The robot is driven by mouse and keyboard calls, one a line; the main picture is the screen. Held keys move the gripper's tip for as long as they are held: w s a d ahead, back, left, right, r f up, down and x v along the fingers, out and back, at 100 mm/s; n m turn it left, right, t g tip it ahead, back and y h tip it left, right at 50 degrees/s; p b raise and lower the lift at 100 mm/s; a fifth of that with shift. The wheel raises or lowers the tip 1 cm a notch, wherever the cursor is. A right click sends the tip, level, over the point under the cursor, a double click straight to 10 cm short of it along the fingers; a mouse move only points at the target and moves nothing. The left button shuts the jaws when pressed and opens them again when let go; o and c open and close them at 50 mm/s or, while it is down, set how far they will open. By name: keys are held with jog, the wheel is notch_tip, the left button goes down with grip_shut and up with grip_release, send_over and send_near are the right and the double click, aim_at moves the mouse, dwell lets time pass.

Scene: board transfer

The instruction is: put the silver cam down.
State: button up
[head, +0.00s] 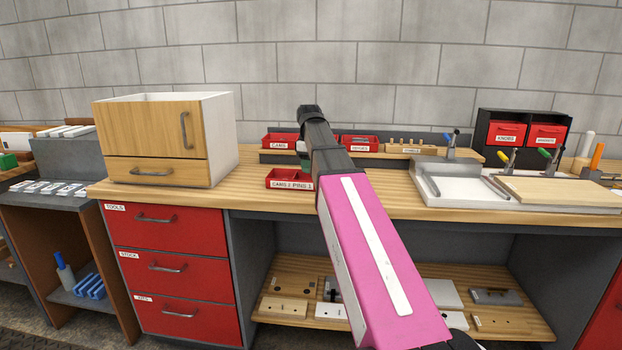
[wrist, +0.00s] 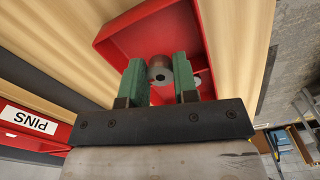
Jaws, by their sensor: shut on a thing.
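In the head view a red tray labelled CAMS 2 PINS 1 (head: 291,184) sits near the bench's front, left of my arm.
A red bin labelled PINS (wrist: 38,140) is at the left in the wrist view. A red CAMS bin (head: 277,144) stands at the back. A wooden cabinet (head: 150,130) is at left; a grey plate fixture with clamps (head: 455,190) is at right. Bare bench lies left of the tray.

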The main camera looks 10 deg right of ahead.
jog(key=shift+w+d+f, duration=0.2)
jog(key=shift+d+f, duration=0.15)
jog(key=shift+d, duration=0.1)
jog(key=shift+f, duration=1.95)
jog(key=shift+f, duration=0.1)
jog(key=o, duration=1)
jog(key=shift+c, duration=0.2)
notch_tip(320, 180, up, 12)
jog(key=shift+r, duration=0.15)
